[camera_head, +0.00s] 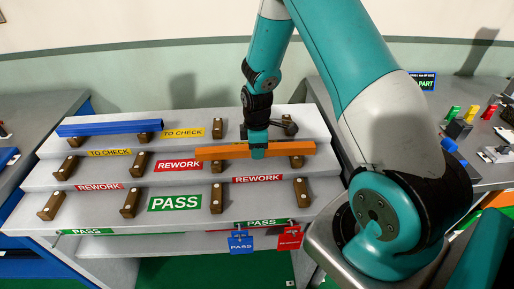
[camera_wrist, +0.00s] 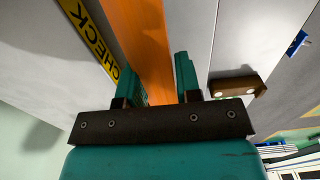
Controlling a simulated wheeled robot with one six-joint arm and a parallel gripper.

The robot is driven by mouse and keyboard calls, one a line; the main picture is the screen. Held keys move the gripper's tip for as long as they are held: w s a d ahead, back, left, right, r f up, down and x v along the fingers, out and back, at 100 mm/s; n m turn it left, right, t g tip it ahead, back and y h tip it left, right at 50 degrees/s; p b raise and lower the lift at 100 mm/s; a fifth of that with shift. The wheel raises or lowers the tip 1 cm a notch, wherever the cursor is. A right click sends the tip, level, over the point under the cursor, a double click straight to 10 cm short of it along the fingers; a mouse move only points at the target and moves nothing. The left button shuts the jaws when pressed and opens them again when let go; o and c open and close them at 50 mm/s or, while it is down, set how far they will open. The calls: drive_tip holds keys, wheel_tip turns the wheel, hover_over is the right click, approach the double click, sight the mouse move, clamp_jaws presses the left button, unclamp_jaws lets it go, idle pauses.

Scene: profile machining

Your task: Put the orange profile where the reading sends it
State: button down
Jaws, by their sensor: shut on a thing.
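The orange profile (camera_head: 220,152) is a long bar held level across the right half of the stepped rack (camera_head: 100,203). My gripper (camera_head: 258,152) is shut on it near its middle, from above. In the wrist view the orange profile (camera_wrist: 144,45) runs between the two fingers of my gripper (camera_wrist: 155,75). The bar is near the step between the TO CHECK tier and the REWORK tier; I cannot tell whether it touches the rack. The yellow TO CHECK label (camera_head: 184,133), red REWORK label (camera_head: 180,166) and green PASS label (camera_head: 174,203) mark the tiers. No reading is legible.
A blue profile (camera_head: 90,129) lies on brown supports at the top left. Brown supports (camera_head: 217,197) stand along the tiers. A right-hand bench (camera_head: 465,170) carries small coloured parts.

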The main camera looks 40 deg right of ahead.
drive_tip(key=c, duration=0.7)
unclamp_jaws()
drive_tip(key=shift+c, duration=0.2)
wheel_tip(320, 180, up, 17)
drive_tip(key=b, duration=0.2)
drive_tip(key=shift+r, duration=0.2)
drive_tip(key=s+a+r+m+y, duration=0.1)
drive_tip(key=s+a+r, duration=0.2)
drive_tip(key=s+a, duration=0.3)
drive_tip(key=s+a+r+m+y, duration=0.1)
drive_tip(key=s+a+r, duration=0.15)
drive_tip(key=a, duration=0.65)
drive_tip(key=s+a+m+y, duration=0.1)
drive_tip(key=s+a, duration=0.3)
drive_tip(key=s, duration=0.2)
drive_tip(key=s+a+r+m+y, duration=0.1)
drive_tip(key=s+a, duration=0.2)
drive_tip(key=s, duration=0.4)
drive_tip(key=shift+s+a+r, duration=0.3)
drive_tip(key=shift+a, duration=0.05)
